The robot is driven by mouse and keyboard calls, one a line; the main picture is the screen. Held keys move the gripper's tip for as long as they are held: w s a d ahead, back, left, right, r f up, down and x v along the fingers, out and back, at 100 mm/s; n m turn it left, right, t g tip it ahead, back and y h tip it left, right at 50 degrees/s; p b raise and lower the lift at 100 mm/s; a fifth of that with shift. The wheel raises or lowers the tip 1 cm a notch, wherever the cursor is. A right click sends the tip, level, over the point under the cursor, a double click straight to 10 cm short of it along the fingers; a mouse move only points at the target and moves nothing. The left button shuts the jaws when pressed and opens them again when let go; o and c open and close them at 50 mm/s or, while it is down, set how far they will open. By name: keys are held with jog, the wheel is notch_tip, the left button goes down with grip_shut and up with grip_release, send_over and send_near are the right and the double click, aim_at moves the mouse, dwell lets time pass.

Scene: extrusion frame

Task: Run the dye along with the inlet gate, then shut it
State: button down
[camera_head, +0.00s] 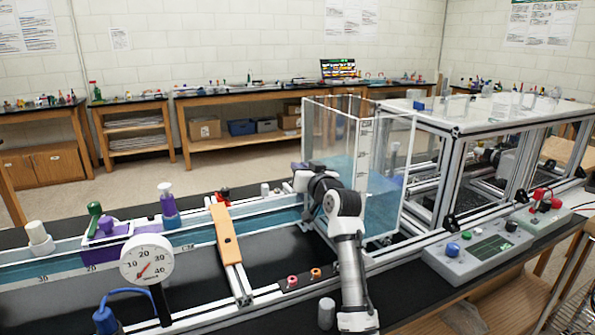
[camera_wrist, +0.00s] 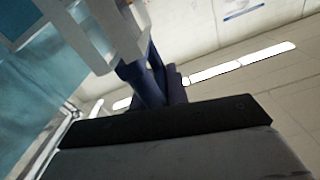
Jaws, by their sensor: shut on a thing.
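My gripper (camera_head: 300,170) is at the left side of the clear tank (camera_head: 386,190) of blue water, where the channel meets it. It is shut on a pale piece at the tank's end, seemingly the inlet gate (camera_head: 301,183); my gripper largely hides it. In the wrist view, the dark fingers (camera_wrist: 165,85) are close together beside a pale grey part (camera_wrist: 110,30), and their contact is unclear. I cannot tell which one holds the dye.
A dial gauge (camera_head: 147,259) stands in front of the channel, and an orange bar (camera_head: 225,233) crosses near its middle. A grey control box (camera_head: 478,252) with knobs sits at the right. A white-topped metal frame (camera_head: 480,108) stands behind it.

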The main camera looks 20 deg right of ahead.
jog(key=shift+a+f, duration=0.15)
jog(key=shift+f, duration=0.3)
jog(key=c, duration=1.7)
grip_release()
jog(key=o, duration=0.3)
jog(key=shift+r, duration=0.2)
jog(key=s+b, duration=0.4)
jog(key=s, duration=0.9)
jog(key=shift+s+d, duration=0.3)
jog(key=shift+s, duration=0.1)
